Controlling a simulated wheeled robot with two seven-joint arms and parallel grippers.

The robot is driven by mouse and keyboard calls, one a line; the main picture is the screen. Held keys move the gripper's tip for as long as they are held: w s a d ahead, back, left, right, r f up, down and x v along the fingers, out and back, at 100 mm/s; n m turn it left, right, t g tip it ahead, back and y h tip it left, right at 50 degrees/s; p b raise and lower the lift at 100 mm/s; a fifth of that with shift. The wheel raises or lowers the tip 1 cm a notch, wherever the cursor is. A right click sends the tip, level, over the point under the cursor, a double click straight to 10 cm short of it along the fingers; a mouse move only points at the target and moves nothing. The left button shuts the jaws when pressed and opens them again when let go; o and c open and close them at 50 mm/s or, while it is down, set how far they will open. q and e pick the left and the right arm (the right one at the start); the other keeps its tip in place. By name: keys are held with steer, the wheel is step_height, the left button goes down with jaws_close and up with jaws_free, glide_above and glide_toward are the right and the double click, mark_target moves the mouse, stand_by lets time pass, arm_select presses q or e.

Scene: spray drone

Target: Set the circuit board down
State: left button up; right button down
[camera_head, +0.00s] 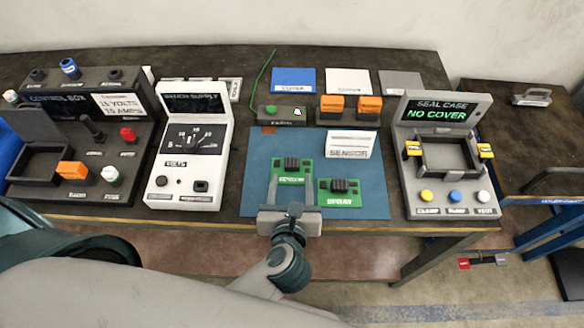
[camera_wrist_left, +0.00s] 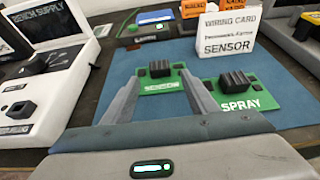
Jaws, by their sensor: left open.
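A green circuit board (camera_head: 291,168) with a black block on top lies flat on the blue mat (camera_head: 365,205); its label is too blurred to read surely. It also shows in the left wrist view (camera_wrist_left: 160,87). A second green board marked SPRAY (camera_head: 340,199) lies to its right, and shows in the left wrist view (camera_wrist_left: 252,97). My left gripper (camera_head: 292,182) is open, its fingers reaching over the mat on either side of the first board. Whether the fingers touch the board cannot be told. My right gripper is not in view.
A white SENSOR card (camera_head: 350,145) stands behind the boards. The bench supply (camera_head: 188,150) is to the left, with the control box (camera_head: 80,120) farther left. The seal case station (camera_head: 440,170), reading NO COVER, is to the right. Mat right of the SPRAY board is clear.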

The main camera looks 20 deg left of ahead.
mark_target(292, 165)
arm_select(q)
steer(key=shift+r+b+x, duration=0.15)
steer(key=shift+b+x, duration=0.2)
steer(key=shift+x, duration=0.95)
steer(key=shift+r+b+x, duration=0.1)
steer(key=shift+b+x, duration=0.2)
steer(key=shift+x, duration=1.05)
steer(key=c, duration=1.3)
steer(key=shift+r, duration=0.15)
